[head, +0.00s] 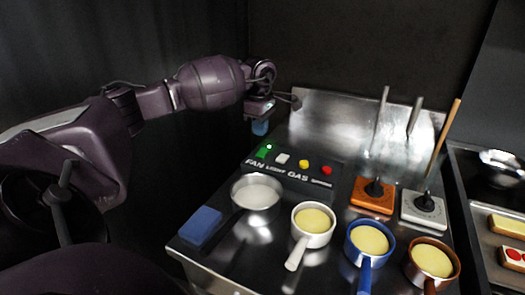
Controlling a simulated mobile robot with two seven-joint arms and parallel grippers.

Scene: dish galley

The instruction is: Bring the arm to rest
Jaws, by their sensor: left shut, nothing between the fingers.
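My left arm comes in from the left and stretches across the back left of the steel counter (270,265). My left gripper (260,127) hangs with its bluish fingertips pointing down, just above and behind the green-lit FAN switch (264,151) on the control panel (290,176). It is shut and empty. Whether the fingertips touch anything behind the panel is hard to tell, but a gap to the switch seems to show. My right gripper is not in view.
A steel pan (257,194) and a blue block (201,226) lie before the panel. White (313,238), blue (352,247) and brown (408,268) pots with yellow contents stand in front. Orange (371,202) and white (423,211) bases with black knobs stand behind them.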

